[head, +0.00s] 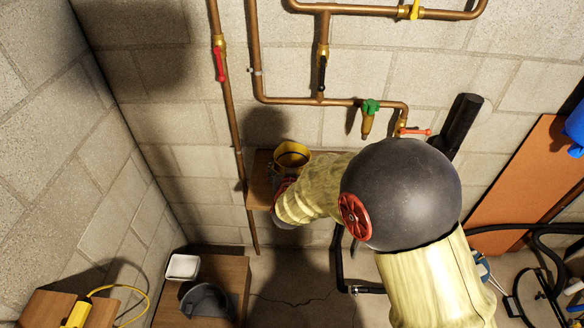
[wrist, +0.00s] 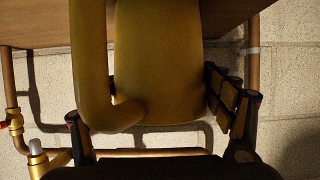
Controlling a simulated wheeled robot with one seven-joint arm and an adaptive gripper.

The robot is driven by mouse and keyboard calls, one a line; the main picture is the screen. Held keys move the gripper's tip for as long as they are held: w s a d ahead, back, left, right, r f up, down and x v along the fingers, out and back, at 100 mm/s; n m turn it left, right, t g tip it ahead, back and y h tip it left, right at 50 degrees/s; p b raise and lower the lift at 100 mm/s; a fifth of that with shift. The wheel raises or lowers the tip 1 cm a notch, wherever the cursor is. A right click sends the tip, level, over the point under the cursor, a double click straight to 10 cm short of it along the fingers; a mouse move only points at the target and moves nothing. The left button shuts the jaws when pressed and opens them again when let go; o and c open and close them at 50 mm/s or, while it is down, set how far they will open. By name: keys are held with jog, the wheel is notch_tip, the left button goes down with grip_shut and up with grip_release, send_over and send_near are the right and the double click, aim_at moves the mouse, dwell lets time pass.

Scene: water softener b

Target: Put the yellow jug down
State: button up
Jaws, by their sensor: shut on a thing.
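The yellow jug (head: 291,156) is at the wall in the head view, over or on a small wooden shelf (head: 258,182). Its open top faces up. In the wrist view the jug (wrist: 160,62) fills the middle, with its curved handle (wrist: 92,65) on the left side. My gripper (wrist: 164,110) is shut on the jug, with a dark finger on either side of it. My gripper is mostly hidden behind my arm in the head view. The wooden shelf (wrist: 40,22) crosses the top of the wrist view. Whether the jug's base touches the shelf cannot be told.
Copper pipes (head: 233,130) run up the wall beside the shelf, with a red-handled valve (head: 219,65) and a green-topped valve (head: 370,107). A lower wooden cabinet (head: 232,282) holds a white dish (head: 183,267) and a dark bowl (head: 206,300). An orange-brown board (head: 520,185) leans at right.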

jog(key=o, duration=1.4)
jog(key=shift+f, duration=0.1)
jog(key=shift+c, duration=0.2)
